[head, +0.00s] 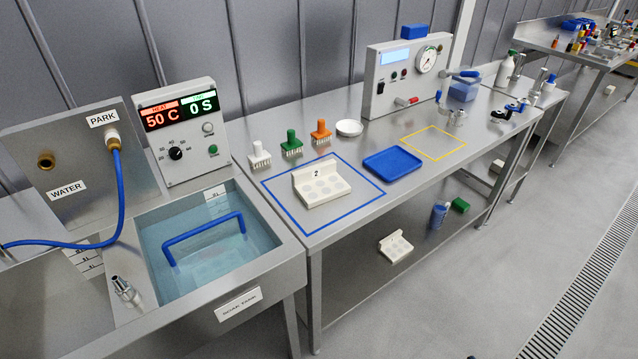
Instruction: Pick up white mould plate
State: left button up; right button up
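A white mould plate (335,196) with round hollows and an upright back tab marked 2 lies inside the blue square outline (308,233) on the steel table. A second similar white plate (396,246) sits on the lower shelf beneath the table.
Behind the square stand white (259,155), green (292,144) and orange (321,132) stamps and a white dish (349,127). A blue tray (392,164) lies to the right. A water tank (275,270) with a blue handle stands left. The yellow square (433,142) is empty.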

aim_at(319, 183)
jog(key=l+u, duration=0.15)
jog(key=u, duration=0.95)
jog(key=l+u, duration=0.4)
jog(key=k+l+u, duration=0.1)
jog(key=l+u, duration=0.3)
jog(key=k+l+u, duration=0.15)
jog(key=l, duration=0.25)
jog(key=k+l+u, duration=0.15)
jog(key=l, duration=0.25)
